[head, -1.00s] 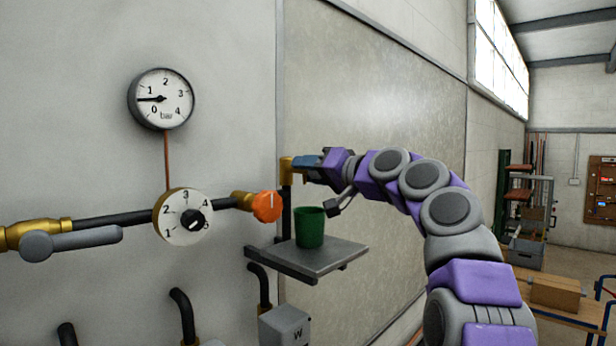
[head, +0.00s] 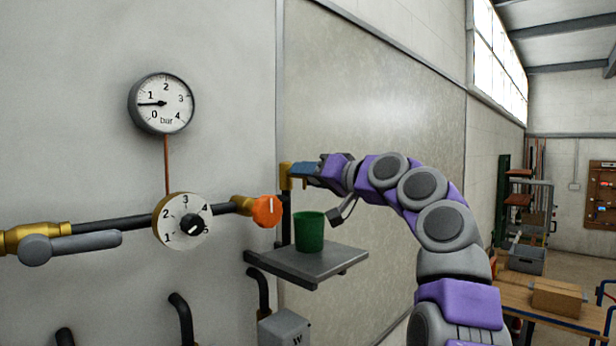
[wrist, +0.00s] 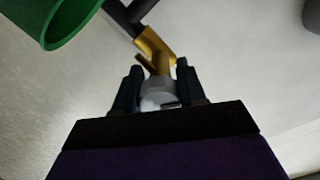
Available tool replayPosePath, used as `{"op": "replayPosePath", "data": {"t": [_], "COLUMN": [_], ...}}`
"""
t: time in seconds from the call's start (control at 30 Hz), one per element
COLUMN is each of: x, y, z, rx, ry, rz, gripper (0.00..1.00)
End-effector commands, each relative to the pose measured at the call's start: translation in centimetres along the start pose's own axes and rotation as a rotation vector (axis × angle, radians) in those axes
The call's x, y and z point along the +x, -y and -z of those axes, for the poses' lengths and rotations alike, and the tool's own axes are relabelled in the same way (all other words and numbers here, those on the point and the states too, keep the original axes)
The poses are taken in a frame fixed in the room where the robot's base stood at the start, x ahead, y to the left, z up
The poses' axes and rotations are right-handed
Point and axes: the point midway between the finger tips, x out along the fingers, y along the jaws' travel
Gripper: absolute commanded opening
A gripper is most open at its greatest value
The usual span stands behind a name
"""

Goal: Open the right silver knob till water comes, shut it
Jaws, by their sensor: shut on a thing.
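The silver knob (wrist: 157,92) sits on the end of a brass fitting (wrist: 155,50) in the wrist view. My gripper (wrist: 155,82) is shut on it, with one dark finger on each side. In the head view my gripper (head: 305,171) is at the brass fitting (head: 286,176) and hides the knob. A green cup (head: 309,232) stands upright on a grey shelf (head: 322,264) below and slightly right of the fitting. The cup also shows in the wrist view (wrist: 62,22). I see no water stream; the cup's inside is hidden.
An orange knob (head: 266,210) is left of the fitting on the dark pipe. A white numbered dial (head: 173,228), a grey lever (head: 85,245) and a bar gauge (head: 161,103), its needle just below 1, are further left. A workbench (head: 530,299) stands at right.

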Motion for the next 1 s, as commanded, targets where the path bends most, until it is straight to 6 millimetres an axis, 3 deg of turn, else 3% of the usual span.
{"op": "replayPosePath", "data": {"t": [1.0], "x": [0.01], "y": [-0.18], "z": [-0.05], "rx": [-0.176], "ry": [0.002], "rz": [-0.005], "gripper": [0.1]}}
